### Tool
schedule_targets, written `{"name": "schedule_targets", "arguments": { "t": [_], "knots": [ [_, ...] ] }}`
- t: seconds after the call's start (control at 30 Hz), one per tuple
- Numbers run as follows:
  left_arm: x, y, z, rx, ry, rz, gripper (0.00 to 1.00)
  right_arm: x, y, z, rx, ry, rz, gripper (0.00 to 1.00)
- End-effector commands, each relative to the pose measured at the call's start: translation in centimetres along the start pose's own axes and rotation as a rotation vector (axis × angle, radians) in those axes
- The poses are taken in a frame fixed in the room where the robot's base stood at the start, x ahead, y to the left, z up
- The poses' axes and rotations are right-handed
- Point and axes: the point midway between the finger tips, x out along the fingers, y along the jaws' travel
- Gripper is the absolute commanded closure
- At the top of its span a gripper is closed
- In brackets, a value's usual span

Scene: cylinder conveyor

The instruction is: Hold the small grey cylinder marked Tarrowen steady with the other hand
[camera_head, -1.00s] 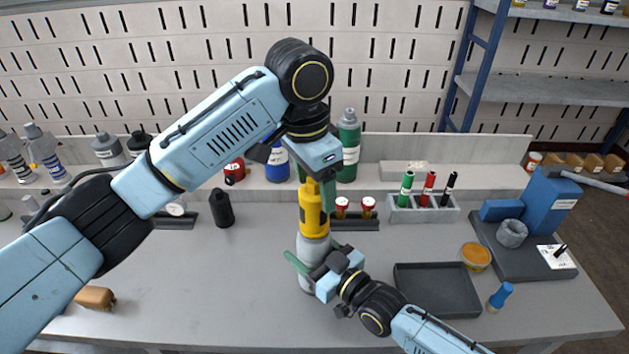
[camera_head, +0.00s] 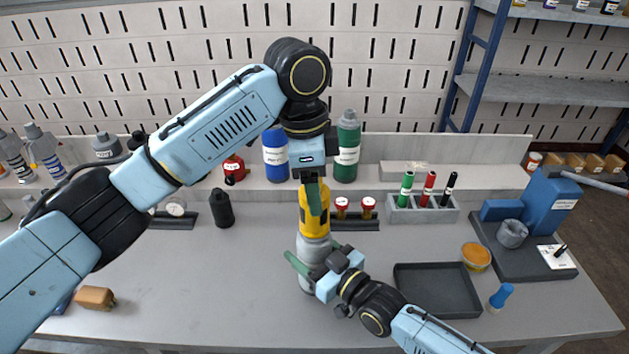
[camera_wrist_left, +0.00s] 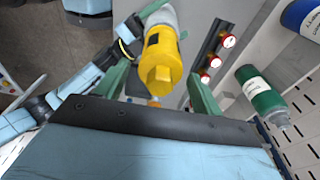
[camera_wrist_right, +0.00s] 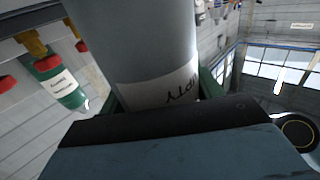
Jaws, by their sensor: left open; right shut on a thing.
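The small grey cylinder (camera_head: 307,249) stands upright on the bench with a yellow fitting (camera_head: 313,221) on top. My right gripper (camera_head: 316,262) is shut on its grey body, low down. In the right wrist view the grey cylinder (camera_wrist_right: 135,45) fills the space between the fingers. Its white label (camera_wrist_right: 160,92) shows handwriting, partly hidden, and I cannot read the full name. My left gripper (camera_head: 314,194) is above, pointing down, open. In the left wrist view its fingers lie on either side of the yellow fitting (camera_wrist_left: 160,62), with gaps visible.
Behind are small red-capped jars (camera_head: 367,206), a blue bottle (camera_head: 275,158) and a green bottle (camera_head: 347,148). An empty dark tray (camera_head: 437,290) lies to the right, near a blue device (camera_head: 549,200). A brown block (camera_head: 95,298) lies on the left. The bench between is clear.

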Motion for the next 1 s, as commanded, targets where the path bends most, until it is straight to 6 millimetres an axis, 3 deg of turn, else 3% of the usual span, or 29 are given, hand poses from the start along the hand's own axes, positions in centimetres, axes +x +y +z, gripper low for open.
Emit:
{"name": "schedule_targets", "arguments": {
  "t": [0.17, 0.6, 1.0],
  "knots": [
    [-0.01, 0.0, -0.02, 0.021, 0.0, 0.002, 0.33, -0.01, 0.02, 0.02, -0.001, -0.001, 0.0, 0.63],
    [-0.02, 0.0, -0.02, 0.486, -0.001, 0.059, 0.33, -0.01, 0.01, 0.02, -0.001, -0.001, 0.0, 0.63],
    [-0.02, 0.01, -0.02, 0.536, -0.001, 0.065, 0.33, -0.01, 0.01, 0.02, -0.001, -0.001, 0.0, 0.63]
  ]
}}
